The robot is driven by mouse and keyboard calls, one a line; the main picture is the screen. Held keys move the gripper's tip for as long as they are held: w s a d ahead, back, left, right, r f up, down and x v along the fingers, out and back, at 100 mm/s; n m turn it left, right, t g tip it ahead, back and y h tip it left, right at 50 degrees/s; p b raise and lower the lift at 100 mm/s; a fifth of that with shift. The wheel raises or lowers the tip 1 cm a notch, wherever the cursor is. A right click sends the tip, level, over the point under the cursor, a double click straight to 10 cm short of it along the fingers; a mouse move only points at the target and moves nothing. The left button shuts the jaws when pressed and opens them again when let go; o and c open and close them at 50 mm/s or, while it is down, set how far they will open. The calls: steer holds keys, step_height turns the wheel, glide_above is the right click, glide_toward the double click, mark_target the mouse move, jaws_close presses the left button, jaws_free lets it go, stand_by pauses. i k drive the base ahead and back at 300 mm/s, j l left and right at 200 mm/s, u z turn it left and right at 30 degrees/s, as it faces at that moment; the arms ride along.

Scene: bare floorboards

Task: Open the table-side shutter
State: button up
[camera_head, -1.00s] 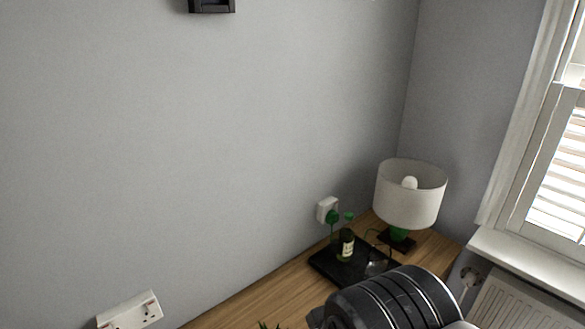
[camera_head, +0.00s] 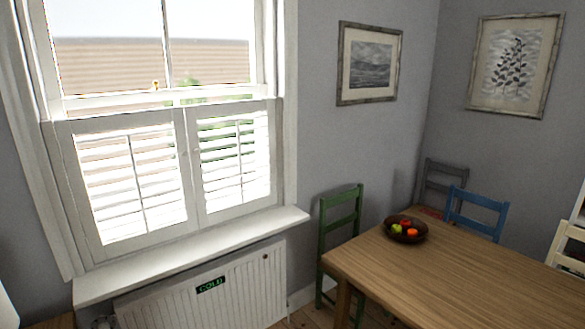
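The window's lower half has two white louvred shutter panels. The right panel (camera_head: 229,203), on the side of the dining table (camera_head: 455,268), looks closed, its slats letting light through. The left panel (camera_head: 87,198) stands beside it and also looks closed. The two meet at a vertical middle line. My gripper is not in view.
A white sill (camera_head: 190,255) juts out below the shutters, above a white radiator (camera_head: 240,288) with a green "COLD" sign (camera_head: 211,285). A green chair (camera_head: 341,232) stands between window and table. A fruit bowl (camera_head: 405,229) sits on the table.

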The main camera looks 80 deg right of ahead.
mark_target(219, 211)
steer(key=z, duration=2.25)
steer(key=i, duration=0.3)
steer(key=i+j+u, duration=0.1)
steer(key=i, duration=0.75)
